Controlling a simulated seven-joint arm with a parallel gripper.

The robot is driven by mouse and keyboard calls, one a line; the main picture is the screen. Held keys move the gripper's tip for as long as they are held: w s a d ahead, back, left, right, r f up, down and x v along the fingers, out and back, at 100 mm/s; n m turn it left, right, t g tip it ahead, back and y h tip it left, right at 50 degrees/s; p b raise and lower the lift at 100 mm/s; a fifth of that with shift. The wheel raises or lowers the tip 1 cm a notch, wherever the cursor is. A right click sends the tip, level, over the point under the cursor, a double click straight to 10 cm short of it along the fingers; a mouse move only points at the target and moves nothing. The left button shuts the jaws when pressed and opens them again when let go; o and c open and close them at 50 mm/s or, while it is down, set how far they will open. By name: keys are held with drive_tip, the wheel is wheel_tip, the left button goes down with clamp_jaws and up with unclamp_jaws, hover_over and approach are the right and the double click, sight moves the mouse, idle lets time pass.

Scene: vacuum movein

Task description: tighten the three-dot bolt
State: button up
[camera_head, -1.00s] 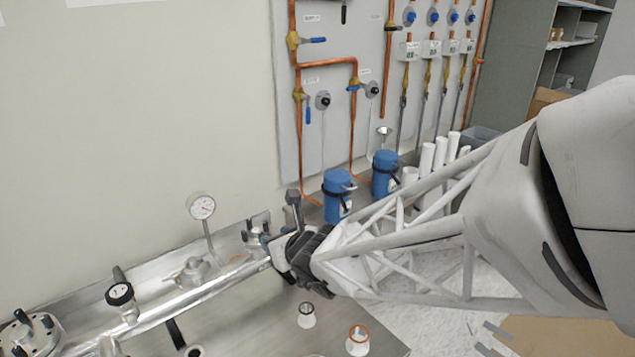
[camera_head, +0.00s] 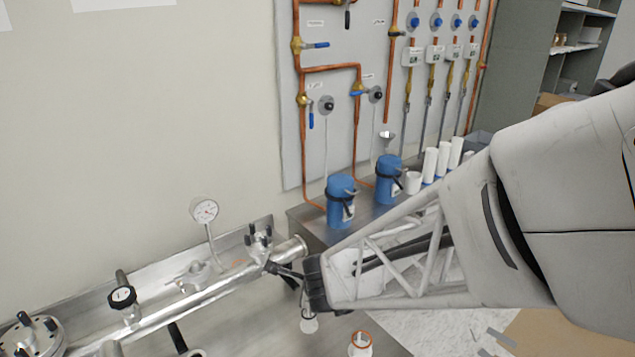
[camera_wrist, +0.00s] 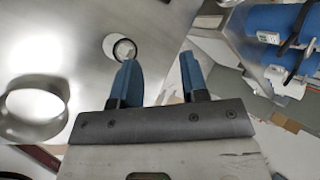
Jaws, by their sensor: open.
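The three-dot bolt cannot be told apart, as no dot marks are readable. A small flange (camera_head: 262,243) with several dark upright bolts sits on the steel pipe near its open right end. My gripper (camera_head: 274,268) is beside and in front of this flange in the head view, low over the table. In the wrist view my gripper (camera_wrist: 158,62) shows two blue fingers spread apart with nothing between them. The pipe's round open end (camera_wrist: 35,105) is left of the fingers there. A larger flange (camera_head: 35,335) with dark bolts is at the far lower left.
A small white cup with a dark rim (camera_wrist: 123,49) stands on the table below my fingers; an orange-rimmed cup (camera_head: 360,343) stands nearby. A dial gauge (camera_head: 204,211) and a black-topped valve (camera_head: 122,298) rise along the pipe. Blue canisters (camera_head: 340,202) stand behind.

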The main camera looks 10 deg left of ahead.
drive_tip(key=w+d+n+t+h, duration=0.2)
drive_tip(key=w+d+n+t, duration=0.2)
drive_tip(key=n, duration=0.5)
drive_tip(key=n+t+y, duration=0.2)
drive_tip(key=n+y, duration=0.9)
drive_tip(key=n, duration=0.6)
approach(265, 239)
drive_tip(key=shift+x, duration=1.05)
drive_tip(key=shift+w, duration=0.15)
drive_tip(key=shift+x, duration=3.75)
drive_tip(key=shift+f, duration=0.1)
clamp_jaws()
